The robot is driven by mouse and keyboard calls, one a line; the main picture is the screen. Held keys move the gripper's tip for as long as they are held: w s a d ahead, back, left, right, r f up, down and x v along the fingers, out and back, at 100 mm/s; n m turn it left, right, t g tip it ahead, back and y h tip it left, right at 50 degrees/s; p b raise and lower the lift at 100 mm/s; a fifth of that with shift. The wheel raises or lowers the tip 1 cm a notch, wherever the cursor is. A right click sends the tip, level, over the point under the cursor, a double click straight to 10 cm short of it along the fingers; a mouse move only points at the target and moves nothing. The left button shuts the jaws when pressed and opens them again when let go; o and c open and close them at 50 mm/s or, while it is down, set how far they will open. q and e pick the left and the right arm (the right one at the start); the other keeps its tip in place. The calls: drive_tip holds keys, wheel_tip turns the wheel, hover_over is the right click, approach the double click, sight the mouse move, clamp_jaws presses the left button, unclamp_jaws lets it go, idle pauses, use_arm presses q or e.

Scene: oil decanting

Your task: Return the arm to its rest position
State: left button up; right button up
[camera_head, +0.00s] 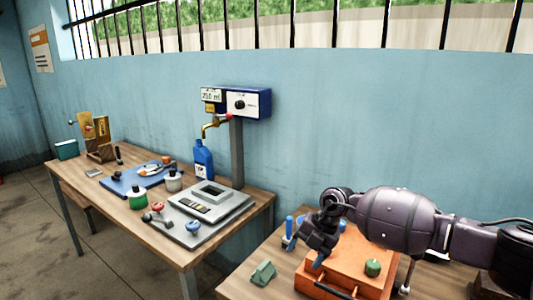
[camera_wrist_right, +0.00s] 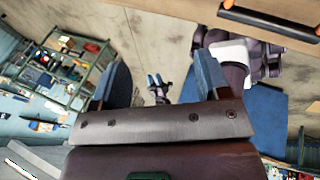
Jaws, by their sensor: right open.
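My right arm reaches in from the right edge in the head view. My right gripper (camera_head: 306,247) points down and left, over the left end of an orange box (camera_head: 345,272) on the near table. In the right wrist view the blue fingers of the right gripper (camera_wrist_right: 162,80) stand wide apart with nothing between them. Between them, farther off, a small dark part with two blue tips shows, which looks like my left gripper (camera_wrist_right: 156,86); it is too small to tell its opening. The left arm does not show in the head view.
A green knob (camera_head: 372,267) and a green block (camera_head: 263,273) are near the right gripper. On the left table are a blue bottle (camera_head: 203,160) under a brass tap (camera_head: 211,127), a grey scale (camera_head: 210,208) and a blue tray (camera_head: 128,184). The wall area above the arm is clear.

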drive_tip(key=s+a+y, duration=0.7)
drive_tip(key=a, duration=0.4)
drive_tip(key=s+a+r+m+t+y, duration=0.25)
drive_tip(key=r+m+t+y, duration=0.25)
drive_tip(key=m+t, duration=0.25)
drive_tip(key=s+d+f+m+t+h, duration=0.3)
drive_tip(key=d+m+t+h, duration=0.1)
drive_tip(key=d+m+h, duration=0.5)
drive_tip(key=s+d+f+m+t+h, duration=0.3)
drive_tip(key=d+m+t+h, duration=0.3)
drive_tip(key=d+m, duration=0.45)
drive_tip(key=s+d+f+m+g+h, duration=0.1)
drive_tip(key=s+d+f+g, duration=0.3)
drive_tip(key=s, duration=0.4)
drive_tip(key=s+d+f+m+g+h, duration=0.15)
drive_tip(key=s+d+g, duration=0.3)
drive_tip(key=s, duration=0.45)
drive_tip(key=s+d+f+m+g+h, duration=0.1)
drive_tip(key=s+d+f+m+g, duration=0.15)
drive_tip(key=s+f+g, duration=0.4)
use_arm(q)
drive_tip(key=shift+s, duration=0.2)
use_arm(e)
drive_tip(key=w+f+n+t+y, duration=0.1)
drive_tip(key=w+f+t, duration=0.5)
drive_tip(key=t, duration=0.3)
drive_tip(key=shift+d+f+n, duration=0.3)
drive_tip(key=shift+d+f, duration=0.05)
drive_tip(key=shift+f, duration=0.55)
